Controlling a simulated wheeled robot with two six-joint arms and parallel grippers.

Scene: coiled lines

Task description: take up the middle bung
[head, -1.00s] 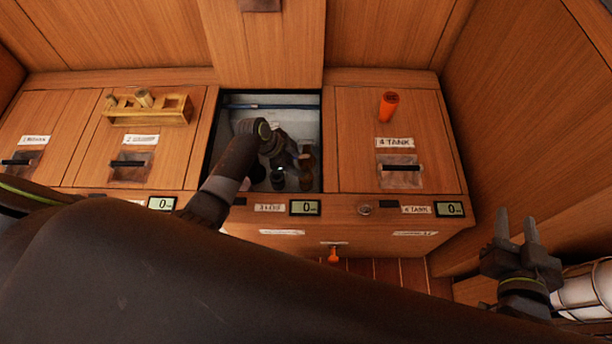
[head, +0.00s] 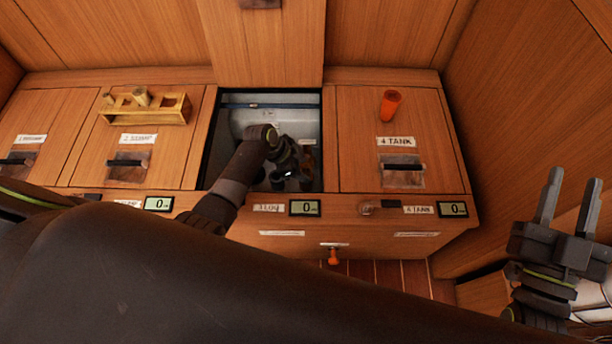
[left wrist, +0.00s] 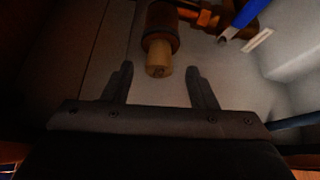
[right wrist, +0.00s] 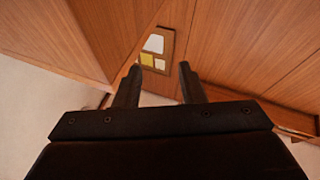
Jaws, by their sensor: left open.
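A pale wooden plug end (left wrist: 158,62), set in a thicker brown cylinder (left wrist: 160,30), lies ahead of my left gripper in the left wrist view. My left gripper (head: 288,177) is down in the open locker; its open fingers stand either side of the plug end, with gaps on both sides. Two pale wooden bungs stand in a wooden rack (head: 180,118) on the locker lid at left: a left one (head: 108,99) and a middle one (head: 141,97). The rack's right hole looks empty. My right gripper (head: 569,185) is open and empty at far right.
The open locker (head: 236,108) has pale walls, with a blue pipe (head: 268,105) along its back. An orange cylinder (head: 390,104) stands on the tank lid (head: 430,125) at right. Small displays (head: 305,208) line the front edge. A wooden wall rises at right.

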